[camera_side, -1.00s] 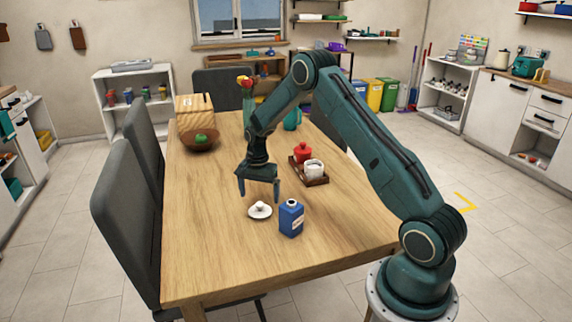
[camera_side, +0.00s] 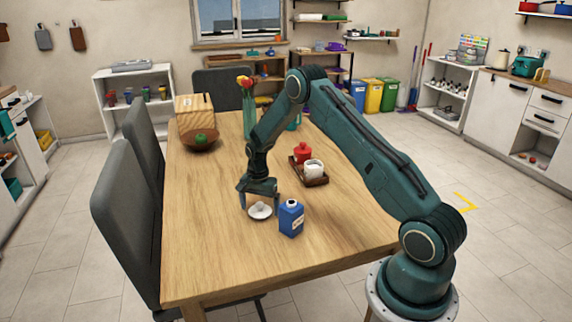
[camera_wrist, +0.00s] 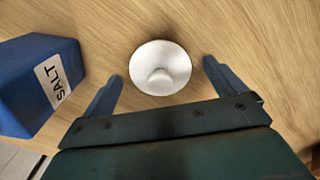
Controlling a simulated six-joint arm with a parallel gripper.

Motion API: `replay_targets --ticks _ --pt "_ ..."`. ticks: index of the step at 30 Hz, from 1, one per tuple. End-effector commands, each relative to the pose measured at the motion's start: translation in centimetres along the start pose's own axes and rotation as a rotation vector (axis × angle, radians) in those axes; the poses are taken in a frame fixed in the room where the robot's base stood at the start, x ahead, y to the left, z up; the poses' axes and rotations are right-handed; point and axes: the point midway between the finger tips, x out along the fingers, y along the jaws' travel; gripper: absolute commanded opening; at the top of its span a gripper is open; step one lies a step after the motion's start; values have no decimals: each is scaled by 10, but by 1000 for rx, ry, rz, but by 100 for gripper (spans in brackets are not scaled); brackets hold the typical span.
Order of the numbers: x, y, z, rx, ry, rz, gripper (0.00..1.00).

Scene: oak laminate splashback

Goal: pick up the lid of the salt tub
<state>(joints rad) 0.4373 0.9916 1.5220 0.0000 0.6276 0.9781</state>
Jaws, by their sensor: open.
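The white lid (camera_side: 260,210), round with a small knob on top, lies on the table apart from the tub. In the wrist view the lid (camera_wrist: 160,68) sits between my two fingers, a little ahead of their tips. The salt tub (camera_side: 291,219) is blue with a white neck and stands upright to the right of the lid. Its label reading SALT shows in the wrist view on the tub (camera_wrist: 35,80) at the left. My gripper (camera_side: 260,207) is open and empty, low over the table with its fingers around the lid's sides, apart from it.
A brown tray (camera_side: 316,180) with a red pot (camera_side: 302,153) and a white jar (camera_side: 313,168) stands behind to the right. The table's left front is clear.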

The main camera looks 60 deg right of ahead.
Motion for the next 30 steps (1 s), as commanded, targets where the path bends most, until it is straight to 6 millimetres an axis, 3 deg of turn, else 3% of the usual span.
replay_targets --ticks 3,9,11,23,30 --pt "0 0 0 0 0 0 96" --pt "0 0 0 0 0 0 56" --pt "0 0 0 0 0 0 48" --pt "-1 0 0 0 0 0 48" --pt "-14 0 0 0 1 -1 48"
